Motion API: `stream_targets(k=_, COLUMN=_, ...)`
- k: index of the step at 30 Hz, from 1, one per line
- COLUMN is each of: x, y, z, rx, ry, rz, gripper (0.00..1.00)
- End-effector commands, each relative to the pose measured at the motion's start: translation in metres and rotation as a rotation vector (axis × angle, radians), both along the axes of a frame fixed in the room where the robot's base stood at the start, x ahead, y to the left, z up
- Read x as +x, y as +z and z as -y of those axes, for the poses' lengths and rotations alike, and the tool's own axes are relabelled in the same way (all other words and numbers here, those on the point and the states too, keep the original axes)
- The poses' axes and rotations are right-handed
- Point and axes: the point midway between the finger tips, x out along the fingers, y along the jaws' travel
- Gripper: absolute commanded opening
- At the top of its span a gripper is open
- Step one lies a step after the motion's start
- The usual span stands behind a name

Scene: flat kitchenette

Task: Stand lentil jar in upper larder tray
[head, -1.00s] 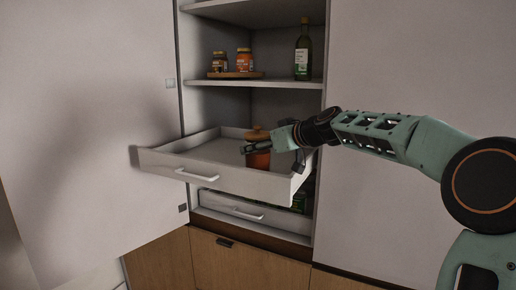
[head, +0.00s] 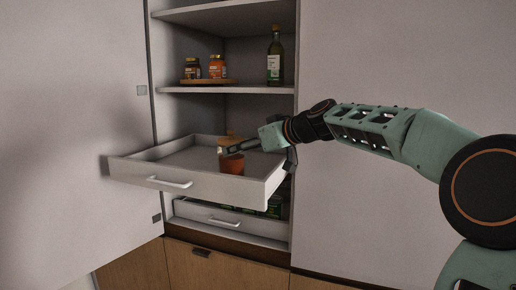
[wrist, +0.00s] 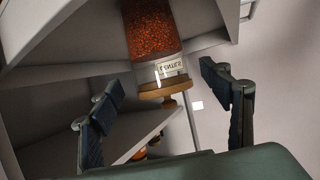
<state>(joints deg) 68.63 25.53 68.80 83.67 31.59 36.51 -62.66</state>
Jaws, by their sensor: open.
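The lentil jar (head: 232,163), orange-red with a tan lid, stands upright in the pulled-out upper larder tray (head: 205,187). In the wrist view the jar (wrist: 152,35) appears upside down, with its white label and wooden lid toward my gripper. My gripper (head: 234,147) is in front of the jar's upper part in the head view and hides some of it. In the wrist view my open fingers (wrist: 163,88) are spread to either side of the lid, with visible gaps between them and the jar.
A lower tray (head: 225,221) with green items is beneath. The shelf above holds small jars (head: 215,67) on a round wooden board and a green bottle (head: 275,57). The larder door (head: 70,130) stands open at left. The tray's left part is bare.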

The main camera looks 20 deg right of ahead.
Motion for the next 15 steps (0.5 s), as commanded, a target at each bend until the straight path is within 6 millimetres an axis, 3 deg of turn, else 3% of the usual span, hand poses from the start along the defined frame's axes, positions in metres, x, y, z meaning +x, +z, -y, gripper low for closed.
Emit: stream_targets(k=15, x=-0.046, y=0.021, z=0.029, rx=-0.001, ry=-0.002, rz=0.0, gripper=0.71)
